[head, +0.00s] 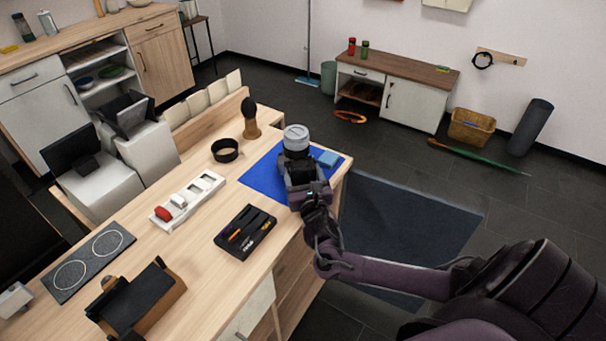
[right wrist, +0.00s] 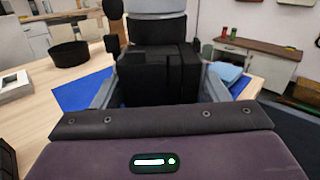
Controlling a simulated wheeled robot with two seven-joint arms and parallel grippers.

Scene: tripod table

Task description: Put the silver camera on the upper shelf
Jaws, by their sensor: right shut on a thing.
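The camera, with a silver-grey round top (head: 296,138) and a black body, is upright over the blue mat (head: 262,180) at the table's right end. In the right wrist view its black body (right wrist: 160,75) stands between the fingers. My right gripper (head: 301,185) is shut on the camera's body. I cannot tell whether the camera touches the mat. An open white cabinet with shelves (head: 98,53) stands at the back left, with dishes inside. My left gripper is not in view.
A light-blue cloth or block (head: 327,158) lies on the mat beside the camera. A black ring-shaped bowl (head: 225,150), a brown-based brush (head: 250,120), a white tray (head: 187,201) and a black box (head: 245,232) stand to the left. Bare wood lies between them.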

